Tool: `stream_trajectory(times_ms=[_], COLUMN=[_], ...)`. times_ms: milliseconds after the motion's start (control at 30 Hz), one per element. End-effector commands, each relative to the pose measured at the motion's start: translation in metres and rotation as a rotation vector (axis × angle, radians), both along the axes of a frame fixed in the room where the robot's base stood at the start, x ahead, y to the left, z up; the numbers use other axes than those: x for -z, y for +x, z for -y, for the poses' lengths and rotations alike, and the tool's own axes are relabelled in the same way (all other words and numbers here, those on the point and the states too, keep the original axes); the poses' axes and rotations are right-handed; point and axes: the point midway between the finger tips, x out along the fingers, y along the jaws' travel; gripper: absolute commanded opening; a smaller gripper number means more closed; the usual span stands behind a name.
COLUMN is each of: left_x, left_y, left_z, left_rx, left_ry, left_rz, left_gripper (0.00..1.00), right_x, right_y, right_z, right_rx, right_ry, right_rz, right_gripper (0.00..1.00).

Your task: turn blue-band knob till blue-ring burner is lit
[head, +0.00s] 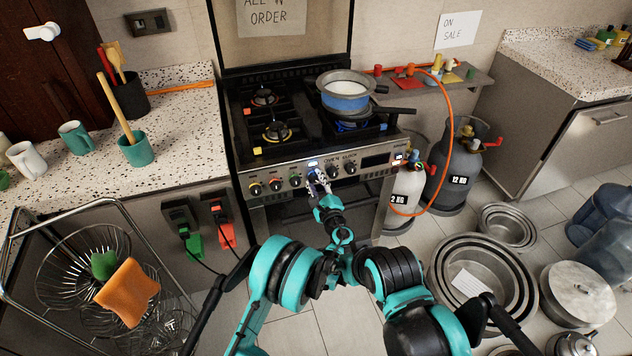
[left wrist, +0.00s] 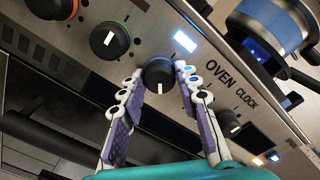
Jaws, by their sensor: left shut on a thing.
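The blue-band knob (left wrist: 158,72) is a dark knob with a blue ring and a white pointer mark, on the stove's front panel. My left gripper (head: 317,184) is at this knob; in the left wrist view its two purple-padded fingers (left wrist: 158,90) close on either side of it. The pointer points toward the bottom of the wrist picture. The blue-ring burner (head: 347,126) is at the stove's front right, mostly hidden under pans. Blue shows around it; I cannot tell flame from ring for certain. My right gripper is not in view.
Knobs with other coloured bands (head: 255,188) sit left of the held knob, and dark knobs sit right. A pot (head: 346,98) and a pan with a handle stand over the right burners. Gas bottles (head: 461,168) with an orange hose stand right of the stove.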

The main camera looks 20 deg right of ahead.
Motion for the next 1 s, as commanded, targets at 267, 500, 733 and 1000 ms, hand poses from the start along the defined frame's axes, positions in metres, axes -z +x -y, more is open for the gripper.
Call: stream_trajectory(times_ms=[267, 500, 733, 1000], left_x=[-0.0017, -0.0014, -0.0007, -0.0003], left_y=[0.0016, 0.0014, 0.0005, 0.0002], left_z=[-0.0010, -0.0010, -0.0004, 0.0000], left_rx=[-0.002, -0.002, 0.000, -0.001], left_ry=[0.013, 0.011, 0.009, -0.031], left_rz=[0.002, 0.002, 0.001, 0.002], left_gripper=[0.03, 0.41, 0.41, 0.41], right_x=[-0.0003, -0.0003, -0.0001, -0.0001], right_y=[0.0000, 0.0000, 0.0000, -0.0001], right_z=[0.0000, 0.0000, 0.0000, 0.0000], right_rx=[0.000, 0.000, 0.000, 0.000], right_ry=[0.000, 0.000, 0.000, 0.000], right_rz=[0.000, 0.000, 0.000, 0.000], right_gripper=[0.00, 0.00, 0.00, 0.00])
